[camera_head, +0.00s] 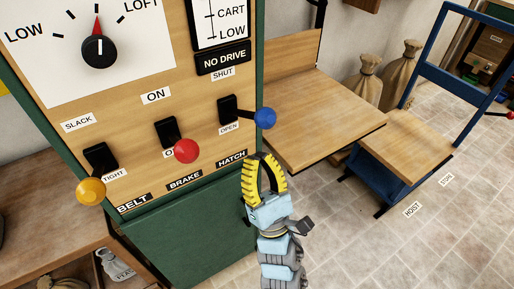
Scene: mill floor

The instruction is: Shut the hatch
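The hatch lever is a black switch (228,108) with a blue knob (265,117), at the right of the wooden control panel (133,98). SHUT is printed above it and OPEN below it, with a HATCH label (231,159) lower down. The blue knob stands out to the right, slightly above the height of the OPEN label (230,129). My gripper (265,157) is below the blue knob, apart from it in the picture. Its yellow ribbed fingers come together at the tips, with nothing seen between them. The hatch itself I cannot make out.
The brake lever with a red knob (186,151) and the belt lever with a yellow knob (91,192) are to the left on the same panel. A wooden table (322,118) and a blue hoist frame (386,184) stand to the right. Open tiled floor lies at the lower right.

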